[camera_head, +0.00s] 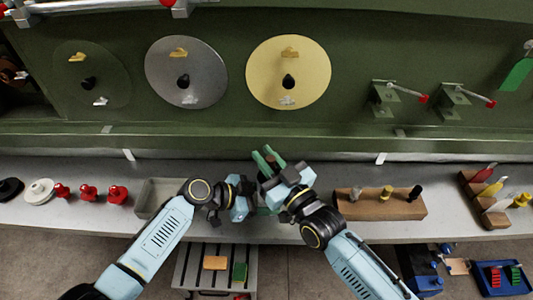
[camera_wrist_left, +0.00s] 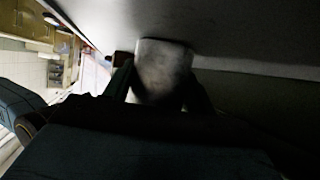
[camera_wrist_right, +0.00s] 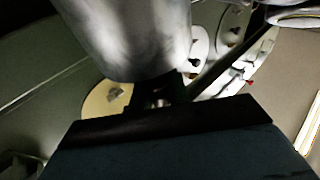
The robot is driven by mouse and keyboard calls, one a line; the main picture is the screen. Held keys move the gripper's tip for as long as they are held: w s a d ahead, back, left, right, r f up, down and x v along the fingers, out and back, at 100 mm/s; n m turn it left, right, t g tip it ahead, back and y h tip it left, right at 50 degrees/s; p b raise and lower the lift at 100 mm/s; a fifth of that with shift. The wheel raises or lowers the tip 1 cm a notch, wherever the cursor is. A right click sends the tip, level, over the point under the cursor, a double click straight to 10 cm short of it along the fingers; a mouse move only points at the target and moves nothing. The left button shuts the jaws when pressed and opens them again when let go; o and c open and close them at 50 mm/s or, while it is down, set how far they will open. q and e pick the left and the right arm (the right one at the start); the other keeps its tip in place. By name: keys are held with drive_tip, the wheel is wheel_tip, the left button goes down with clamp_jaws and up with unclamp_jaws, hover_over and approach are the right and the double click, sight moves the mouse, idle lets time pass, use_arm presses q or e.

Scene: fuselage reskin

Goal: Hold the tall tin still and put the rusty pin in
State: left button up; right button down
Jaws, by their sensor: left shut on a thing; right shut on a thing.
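My left gripper (camera_wrist_left: 155,95) is shut on the tall tin (camera_wrist_left: 165,65), a pale grey cylinder between its dark fingers in the left wrist view. In the head view the tin is hidden behind my grippers. My right gripper (camera_head: 269,161), with green fingers, is shut on the rusty pin (camera_head: 271,159), of which only a small brown bit shows. In the right wrist view the tin's large grey side (camera_wrist_right: 125,35) is very close to the right fingers. The pin is mostly hidden there. I cannot tell whether the pin touches the tin.
A shallow grey tray (camera_head: 151,202) stands left of my grippers, with red knobs (camera_head: 88,193) further left. A wooden block (camera_head: 370,208) holding several pegs stands to the right. A tool rack (camera_head: 477,203) is at the far right. The green panel with discs (camera_head: 288,72) rises behind the bench.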

drive_tip(key=shift+f, duration=0.25)
drive_tip(key=c, duration=1.3)
unclamp_jaws()
drive_tip(key=shift+o, duration=0.2)
wheel_tip(320, 180, up, 8)
use_arm(q)
drive_tip(key=o, duration=0.8)
drive_tip(key=shift+o, duration=0.2)
